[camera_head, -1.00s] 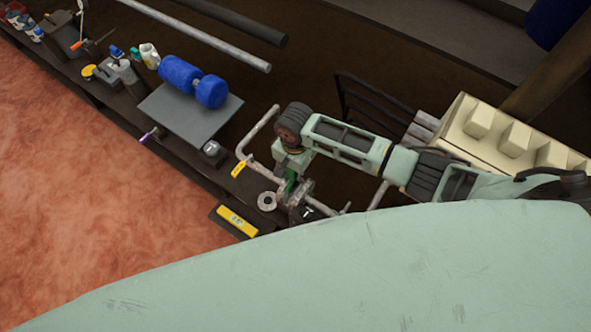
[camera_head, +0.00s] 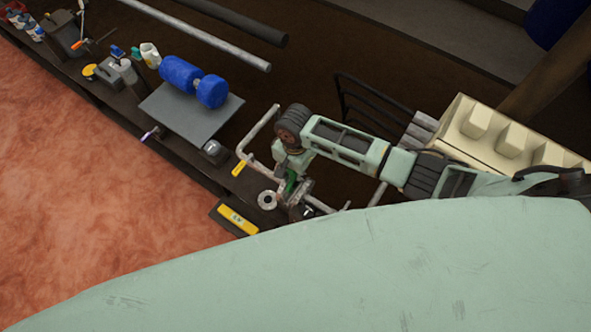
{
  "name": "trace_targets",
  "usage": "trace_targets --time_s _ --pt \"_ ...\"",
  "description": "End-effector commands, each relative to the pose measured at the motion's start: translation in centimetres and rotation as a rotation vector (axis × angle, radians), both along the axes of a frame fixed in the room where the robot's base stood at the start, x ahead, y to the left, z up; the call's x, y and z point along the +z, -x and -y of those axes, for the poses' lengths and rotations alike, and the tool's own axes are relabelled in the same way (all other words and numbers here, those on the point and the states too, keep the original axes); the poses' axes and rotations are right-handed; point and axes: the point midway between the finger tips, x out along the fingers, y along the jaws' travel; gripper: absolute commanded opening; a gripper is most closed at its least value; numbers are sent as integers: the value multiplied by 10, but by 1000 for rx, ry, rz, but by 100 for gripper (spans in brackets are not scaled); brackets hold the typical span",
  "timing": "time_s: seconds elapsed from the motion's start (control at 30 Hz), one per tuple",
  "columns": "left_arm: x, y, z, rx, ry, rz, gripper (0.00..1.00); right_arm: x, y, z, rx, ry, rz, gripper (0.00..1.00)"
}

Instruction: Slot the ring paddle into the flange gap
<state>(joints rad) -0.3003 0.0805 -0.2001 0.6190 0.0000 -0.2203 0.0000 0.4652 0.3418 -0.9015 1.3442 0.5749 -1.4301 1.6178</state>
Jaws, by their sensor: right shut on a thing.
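My right gripper (camera_head: 291,168) points down over the pipework at the bench edge, shut on a dark green piece (camera_head: 291,184). The green piece looks like the handle of the ring paddle; its ring end is not clear. The grey pipe (camera_head: 257,144) bends down to the flanges just under the gripper. The flange gap is small and partly hidden by the gripper, so I cannot tell whether the paddle is in it. A loose grey ring (camera_head: 267,200) lies beside the flanges, apart from the gripper. My left gripper is not in view.
A yellow-labelled dark box (camera_head: 237,220) lies at the bench's front edge. A grey plate (camera_head: 190,117) with a blue double cylinder (camera_head: 194,82) stands to the left. Small tools and bottles line the bench further left. My pale green body covers the lower right.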

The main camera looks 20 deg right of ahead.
Motion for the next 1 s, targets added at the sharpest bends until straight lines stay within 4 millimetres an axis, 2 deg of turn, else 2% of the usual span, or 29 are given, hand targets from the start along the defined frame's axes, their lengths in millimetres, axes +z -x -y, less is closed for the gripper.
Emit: trace_targets --time_s 0.53,1.0 --pt "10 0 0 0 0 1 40 2 -1 -1 -1 -1 0 0" --pt "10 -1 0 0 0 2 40 1 -1 -1 0 -1 2 0"
